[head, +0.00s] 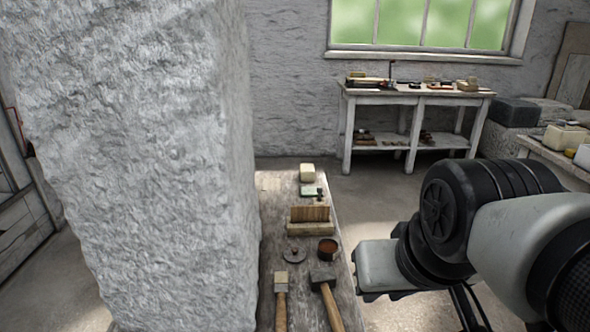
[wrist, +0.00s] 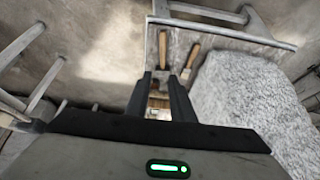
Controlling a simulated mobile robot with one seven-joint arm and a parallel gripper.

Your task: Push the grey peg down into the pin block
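My gripper (wrist: 161,78) shows in the wrist view with its two dark fingers apart and nothing held between them. It is above the workbench, with tools and small blocks visible beyond and between the fingers. In the head view my arm comes in from the right, and the fingers cannot be made out. I cannot clearly make out the grey peg or the pin block in either view. Small pieces lie on the narrow workbench (head: 340,308), among them a flat greenish piece (head: 308,191) with something dark on it, and a flat grey disc (head: 293,255); both are too small to tell more.
A large rough stone block (head: 150,170) stands along the bench's left side. On the bench are a mallet (head: 328,298), a brush (head: 281,300), a brown pot (head: 327,249), a slatted wooden block (head: 310,213) and a cream block (head: 307,172). Open floor lies right of the bench.

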